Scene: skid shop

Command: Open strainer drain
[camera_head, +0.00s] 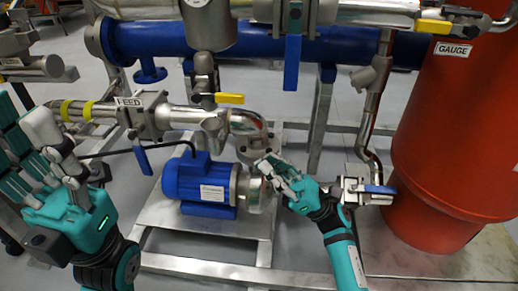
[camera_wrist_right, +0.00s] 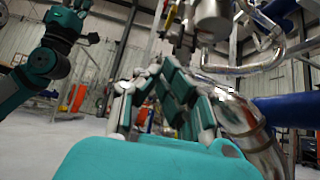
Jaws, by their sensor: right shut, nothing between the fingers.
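A grey metal strainer body (camera_head: 208,24) hangs at the top centre in the head view. Below it is a short vertical drain pipe (camera_head: 203,78) with a valve whose yellow handle (camera_head: 229,98) points right, roughly level. My right gripper (camera_head: 266,165) is shut and empty, below and right of that handle, in front of the pump outlet; it is apart from the handle. Its closed fingers (camera_wrist_right: 158,68) also show in the right wrist view. My left gripper (camera_head: 42,135) is at the left edge; its finger opening is unclear from this angle.
A blue pump (camera_head: 199,182) sits below the strainer. A pipe marked FEED (camera_head: 128,101) has a blue-handled valve. A blue horizontal pipe (camera_head: 150,38) runs behind. A blue lever (camera_head: 292,62) hangs right of the strainer. A red tank (camera_head: 455,140) blocks the right side.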

